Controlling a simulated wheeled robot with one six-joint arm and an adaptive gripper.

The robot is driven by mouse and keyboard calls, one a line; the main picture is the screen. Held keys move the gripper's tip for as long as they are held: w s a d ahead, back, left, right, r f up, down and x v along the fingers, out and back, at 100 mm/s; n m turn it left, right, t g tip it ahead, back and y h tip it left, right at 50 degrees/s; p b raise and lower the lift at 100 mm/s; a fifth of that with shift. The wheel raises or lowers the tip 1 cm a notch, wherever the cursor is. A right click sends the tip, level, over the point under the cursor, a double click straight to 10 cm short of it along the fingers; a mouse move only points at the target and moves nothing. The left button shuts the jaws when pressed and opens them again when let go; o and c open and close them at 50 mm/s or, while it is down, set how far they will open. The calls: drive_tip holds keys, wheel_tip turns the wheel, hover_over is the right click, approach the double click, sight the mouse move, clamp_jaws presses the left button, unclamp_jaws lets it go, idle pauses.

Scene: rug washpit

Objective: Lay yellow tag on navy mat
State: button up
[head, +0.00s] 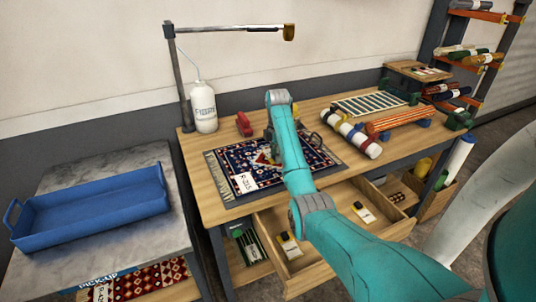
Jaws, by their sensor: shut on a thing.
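My gripper (269,135) is mostly hidden behind my teal arm; a dark part of it shows over the patterned rug on the table. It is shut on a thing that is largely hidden. A small yellow, red and pale patch (264,157) shows just below it and looks like the yellow tag, though I cannot tell its outline or whether it touches the rug. The navy patterned rug (228,160), seemingly the navy mat, has pale fringes and lies on a darker sheet. A white label (244,182) lies at its near left corner.
An open drawer (275,222) holds white, black and yellow pieces (290,246). A white bottle (203,107), lamp post (181,80) and red object (244,123) stand behind the rug. Rolled rugs (352,135) lie right. A blue tray (95,205) sits on the left table.

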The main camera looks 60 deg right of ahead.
drive_tip(key=shift+s+d+f, duration=0.1)
drive_tip(key=shift+s+f, duration=0.05)
drive_tip(key=o, duration=0.8)
